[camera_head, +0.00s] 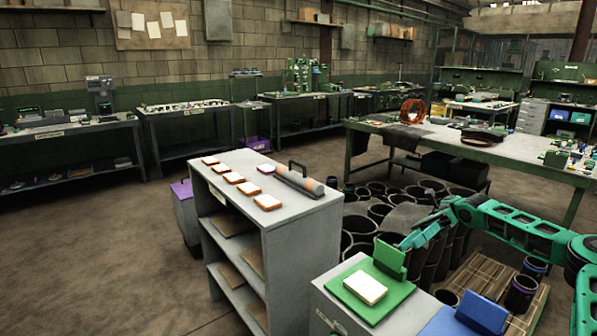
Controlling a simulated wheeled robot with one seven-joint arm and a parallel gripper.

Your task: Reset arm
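My teal arm reaches in from the right edge. Its end, my gripper (411,241), hangs in the lower right, in front of the black sleeves on the floor and beyond the green tray (372,294). The gripper is small and blends with the parts behind it, so I cannot tell whether its fingers are apart. I see nothing clearly held in it. Black rubber sleeves (359,226) stand in a group on the floor behind the grey shelf (303,229). Another dark sleeve (520,293) stands on a wooden pallet (473,275) under my arm.
Several orange-and-white blocks (249,188) and a roller (299,181) lie on the grey shelf. A white block (365,287) lies on the green tray, beside a blue tray (447,323). A long workbench (510,151) stands behind. The floor at left is clear.

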